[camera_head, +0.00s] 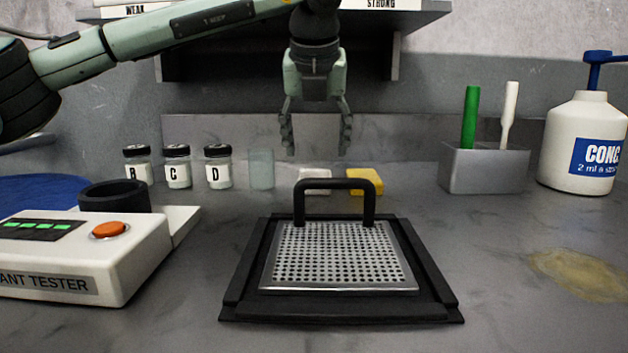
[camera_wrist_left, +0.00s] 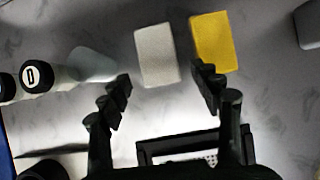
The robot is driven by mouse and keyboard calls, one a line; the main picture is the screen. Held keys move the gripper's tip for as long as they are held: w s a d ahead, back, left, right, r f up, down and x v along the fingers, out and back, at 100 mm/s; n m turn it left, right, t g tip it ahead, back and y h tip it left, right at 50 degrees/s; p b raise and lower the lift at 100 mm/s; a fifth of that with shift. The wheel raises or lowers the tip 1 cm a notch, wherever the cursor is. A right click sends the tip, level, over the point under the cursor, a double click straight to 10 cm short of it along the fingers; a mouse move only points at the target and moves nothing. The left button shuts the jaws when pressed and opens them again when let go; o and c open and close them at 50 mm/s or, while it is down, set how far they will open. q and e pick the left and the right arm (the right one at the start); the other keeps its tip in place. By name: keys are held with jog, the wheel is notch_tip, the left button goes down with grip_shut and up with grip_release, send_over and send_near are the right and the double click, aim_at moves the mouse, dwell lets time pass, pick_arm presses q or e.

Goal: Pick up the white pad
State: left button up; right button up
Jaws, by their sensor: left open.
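The white pad (camera_head: 314,181) lies on the bench behind the black handle, partly hidden by it. It shows whole in the left wrist view (camera_wrist_left: 157,55), a pale block between and beyond the fingertips. A yellow pad (camera_head: 366,181) lies just to its right, with a small gap between them. My left gripper (camera_head: 316,138) points down above and near the white pad, open and empty. In the left wrist view its right fingertip (camera_wrist_left: 207,82) appears close to the lower edge of the yellow pad (camera_wrist_left: 213,41). My right gripper is not in view.
A perforated plate (camera_head: 340,258) in a black tray (camera_head: 235,290) with an upright handle (camera_head: 335,184) stands in front. Lettered jars (camera_head: 177,168) and a clear glass (camera_head: 261,169) stand left. A tester (camera_head: 80,255) is front left; a grey holder (camera_head: 484,168) and white bottle (camera_head: 583,140) are right.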

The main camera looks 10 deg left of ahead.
aim_at(314, 176)
pick_arm(q)
jog(key=shift+w+a+f, duration=0.15)
jog(key=shift+a+f, duration=0.05)
jog(key=shift+f, duration=0.15)
jog(key=x, duration=0.6)
jog(key=shift+w+f, duration=0.1)
jog(key=shift+f, duration=0.25)
jog(key=shift+c, duration=0.4)
jog(key=c, duration=0.6)
jog(key=shift+c, duration=0.2)
jog(key=shift+r, duration=0.1)
